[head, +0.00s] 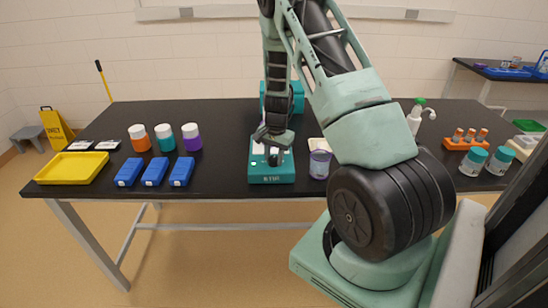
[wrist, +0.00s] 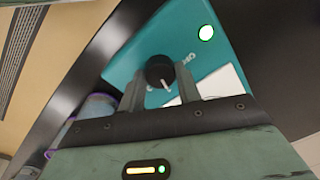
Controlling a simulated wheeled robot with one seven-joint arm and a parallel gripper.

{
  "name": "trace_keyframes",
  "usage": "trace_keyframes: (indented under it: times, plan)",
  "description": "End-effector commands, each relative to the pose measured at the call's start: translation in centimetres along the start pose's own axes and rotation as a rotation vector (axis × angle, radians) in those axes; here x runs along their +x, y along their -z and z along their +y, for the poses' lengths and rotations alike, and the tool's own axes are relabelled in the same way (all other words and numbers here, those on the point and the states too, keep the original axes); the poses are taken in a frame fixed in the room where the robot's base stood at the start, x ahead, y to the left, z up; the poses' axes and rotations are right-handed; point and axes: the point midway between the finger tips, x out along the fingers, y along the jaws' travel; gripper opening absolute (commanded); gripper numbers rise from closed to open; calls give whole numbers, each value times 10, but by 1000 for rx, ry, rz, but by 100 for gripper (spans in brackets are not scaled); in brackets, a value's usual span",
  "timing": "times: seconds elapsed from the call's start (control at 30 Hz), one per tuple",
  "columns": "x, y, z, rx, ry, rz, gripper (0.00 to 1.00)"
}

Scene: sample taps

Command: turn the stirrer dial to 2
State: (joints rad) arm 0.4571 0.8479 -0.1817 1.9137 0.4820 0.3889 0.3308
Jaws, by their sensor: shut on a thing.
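The stirrer (head: 271,179) is a teal box with a white top at the front middle of the black table. In the wrist view, its teal face (wrist: 200,38) carries a round black dial (wrist: 159,70) with a white pointer line. My gripper (head: 273,155) is over the stirrer from above. In the wrist view, the fingers of my gripper (wrist: 160,88) stand on either side of the dial and are shut on it. The pointer slants toward the lower right of the wrist picture. The number it points at cannot be read.
A purple-tinted beaker (head: 320,163) stands close to the stirrer's right. Blue boxes (head: 154,172) and lidded jars (head: 165,138) stand to the left, with a yellow tray (head: 72,168) beyond. A teal device (head: 284,97) is behind. A wash bottle (head: 415,117) and orange rack (head: 465,142) are to the right.

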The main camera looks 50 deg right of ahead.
Motion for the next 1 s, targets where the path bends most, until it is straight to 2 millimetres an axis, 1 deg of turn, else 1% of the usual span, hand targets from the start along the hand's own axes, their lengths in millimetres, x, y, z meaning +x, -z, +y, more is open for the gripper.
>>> trace_keyframes:
  times: [0.3,0.77,0.8,0.83,0.87,1.0]
  plan:
    - [-1,1,-1,90,3,7,11]
    - [-1,1,-1,101,3,8,11]
    - [-1,1,-1,101,3,8,42]
    - [-1,1,-1,101,3,8,50]
    - [-1,1,-1,101,3,8,55]
    - [-1,0,-1,101,2,7,55]
